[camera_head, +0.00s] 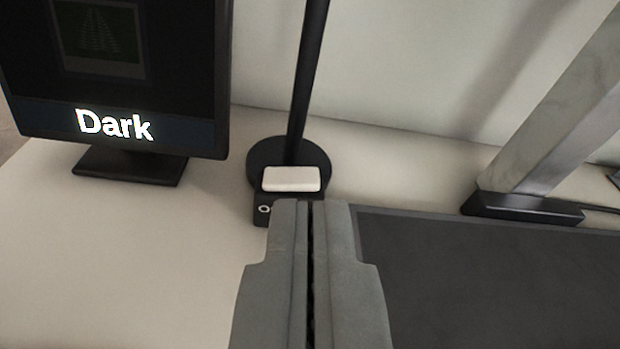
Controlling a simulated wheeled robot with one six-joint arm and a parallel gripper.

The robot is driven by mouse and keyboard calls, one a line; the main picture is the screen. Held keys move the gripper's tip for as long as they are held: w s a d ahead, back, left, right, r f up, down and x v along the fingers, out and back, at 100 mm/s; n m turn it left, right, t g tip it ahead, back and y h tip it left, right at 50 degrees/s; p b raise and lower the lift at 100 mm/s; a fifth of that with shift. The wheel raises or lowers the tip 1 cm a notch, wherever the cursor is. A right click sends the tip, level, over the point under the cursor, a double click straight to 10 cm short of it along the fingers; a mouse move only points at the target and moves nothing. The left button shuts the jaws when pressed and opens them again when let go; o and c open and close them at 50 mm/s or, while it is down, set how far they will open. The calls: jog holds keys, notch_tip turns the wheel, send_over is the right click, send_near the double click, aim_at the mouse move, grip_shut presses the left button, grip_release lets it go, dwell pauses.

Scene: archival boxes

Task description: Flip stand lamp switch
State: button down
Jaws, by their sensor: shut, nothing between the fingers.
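The stand lamp shows as a black pole (307,85) rising from a round black base (263,152) on the pale table. In front of the base sits a small black switch box with a white rocker switch (291,179) on it. A small round white mark shows at the box's left front. My gripper (311,204) is shut and empty. Its grey fingertips are just in front of the switch in the picture and hide part of the box's front. I cannot tell whether they touch it.
A black monitor (120,70) reading "Dark" stands at the left on its foot (128,166). A dark grey mat (480,275) covers the right front. A slanted metal post (560,110) on a black foot stands at the right. The left front tabletop (150,270) is clear.

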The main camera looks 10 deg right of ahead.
send_over(315, 185)
jog(key=s+a, duration=0.1)
notch_tip(315, 185, down, 2)
jog(key=f, duration=0.1)
jog(key=shift+s+f, duration=0.2)
jog(key=shift+f, duration=0.65)
jog(key=shift+d+f, duration=0.15)
jog(key=shift+f, duration=0.65)
jog(key=shift+d+f+m+y, duration=0.2)
jog(key=shift+f+m+y, duration=0.15)
jog(key=shift+m, duration=0.15)
jog(key=shift+r, duration=0.15)
